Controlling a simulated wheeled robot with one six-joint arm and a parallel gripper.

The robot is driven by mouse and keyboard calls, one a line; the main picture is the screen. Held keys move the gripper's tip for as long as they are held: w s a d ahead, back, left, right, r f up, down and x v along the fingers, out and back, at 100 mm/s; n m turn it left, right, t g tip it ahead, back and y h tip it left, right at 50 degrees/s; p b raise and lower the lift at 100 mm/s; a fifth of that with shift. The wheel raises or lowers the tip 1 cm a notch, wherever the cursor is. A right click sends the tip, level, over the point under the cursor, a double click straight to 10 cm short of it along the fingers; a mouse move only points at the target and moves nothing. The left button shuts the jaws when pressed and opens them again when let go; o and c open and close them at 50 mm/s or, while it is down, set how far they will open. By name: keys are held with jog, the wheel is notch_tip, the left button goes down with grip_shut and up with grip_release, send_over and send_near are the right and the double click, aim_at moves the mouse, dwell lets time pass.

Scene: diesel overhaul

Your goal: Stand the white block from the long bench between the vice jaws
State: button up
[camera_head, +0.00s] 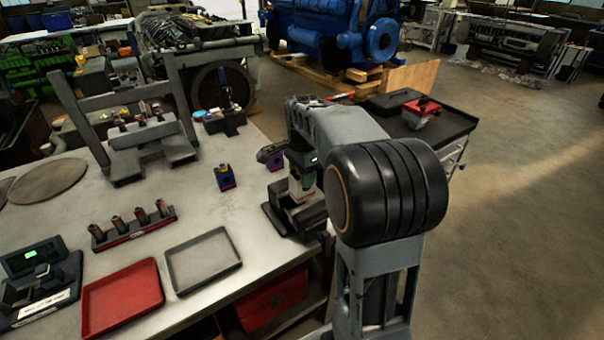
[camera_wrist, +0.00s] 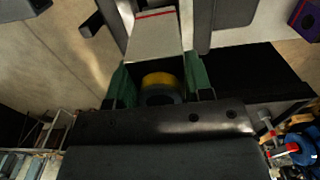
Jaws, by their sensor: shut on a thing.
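My gripper (camera_head: 302,172) is over the vice (camera_head: 282,218) at the right end of the long bench. In the wrist view my gripper (camera_wrist: 157,72) has its green fingers shut on the white block (camera_wrist: 154,38). The block is pale, with a red line near its far end. Grey vice parts (camera_wrist: 205,25) show on both sides of the block in the wrist view. In the head view my arm and fingers hide most of the block. I cannot tell whether it touches the jaws or the vice floor.
A red tray (camera_head: 122,298), a grey tray (camera_head: 203,262) and a rack (camera_head: 133,226) lie nearer. A dark cart (camera_head: 400,113) stands behind my arm.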

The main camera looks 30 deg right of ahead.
jog(key=shift+f, duration=0.2)
jog(key=shift+f, duration=0.3)
jog(key=shift+f+b, duration=0.35)
jog(key=shift+b, duration=0.1)
jog(key=shift+f, duration=0.3)
jog(key=shift+f+b, duration=0.35)
jog(key=shift+b, duration=0.05)
dwell(0.5)
jog(key=shift+f, duration=0.25)
jog(key=shift+f, duration=0.3)
dwell(0.5)
